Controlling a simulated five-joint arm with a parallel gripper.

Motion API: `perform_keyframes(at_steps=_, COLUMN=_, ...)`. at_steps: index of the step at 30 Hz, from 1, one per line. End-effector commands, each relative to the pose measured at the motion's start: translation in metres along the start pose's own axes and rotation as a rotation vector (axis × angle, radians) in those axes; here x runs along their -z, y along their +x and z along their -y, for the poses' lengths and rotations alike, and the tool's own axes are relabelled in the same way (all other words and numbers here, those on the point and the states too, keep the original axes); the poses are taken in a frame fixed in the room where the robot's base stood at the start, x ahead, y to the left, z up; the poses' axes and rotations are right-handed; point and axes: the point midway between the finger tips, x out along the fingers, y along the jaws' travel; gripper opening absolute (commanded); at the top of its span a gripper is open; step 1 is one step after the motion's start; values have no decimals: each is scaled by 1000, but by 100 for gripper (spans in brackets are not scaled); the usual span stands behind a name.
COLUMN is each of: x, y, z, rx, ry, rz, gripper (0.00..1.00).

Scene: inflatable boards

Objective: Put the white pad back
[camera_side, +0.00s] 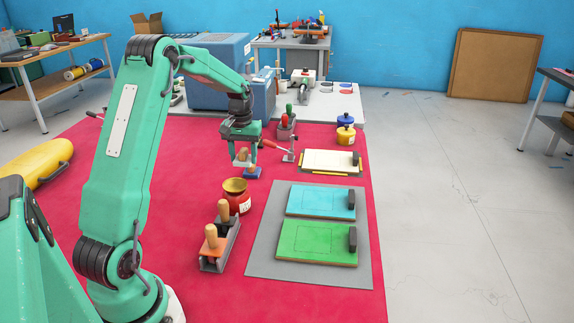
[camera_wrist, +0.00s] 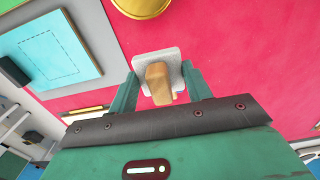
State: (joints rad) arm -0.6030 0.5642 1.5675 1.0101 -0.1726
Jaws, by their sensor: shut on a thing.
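The white pad (camera_wrist: 147,63) is a pale square block with a wooden handle (camera_wrist: 158,85). In the wrist view its handle stands between the fingers of my gripper (camera_wrist: 158,88), which is shut on it. In the side view my gripper (camera_side: 243,150) is over the red mat, beyond the red pot, with the white pad (camera_side: 240,164) under it. A small blue block (camera_side: 253,173) shows beside and below the pad; whether they touch is unclear. A grey rack (camera_side: 213,262) at the front holds an orange pad (camera_side: 211,245) and another wooden handle (camera_side: 223,209).
A red pot with a golden top (camera_side: 235,187) stands between my gripper and the rack. Blue (camera_side: 320,202) and green (camera_side: 316,243) boards lie on a grey sheet to the right.

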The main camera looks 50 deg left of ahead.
Motion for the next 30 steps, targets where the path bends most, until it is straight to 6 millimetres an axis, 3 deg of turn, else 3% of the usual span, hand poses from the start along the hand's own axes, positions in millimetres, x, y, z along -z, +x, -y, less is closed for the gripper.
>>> perform_keyframes(at_steps=8, x=0, y=4, z=3, rx=0, ry=-12, rz=0, gripper=24)
perform_keyframes(at_steps=21, x=0, y=57, z=2, rx=0, ry=-10, rz=1, gripper=24)
perform_keyframes(at_steps=30, x=0, y=65, z=2, rx=0, ry=-10, rz=0, gripper=24)
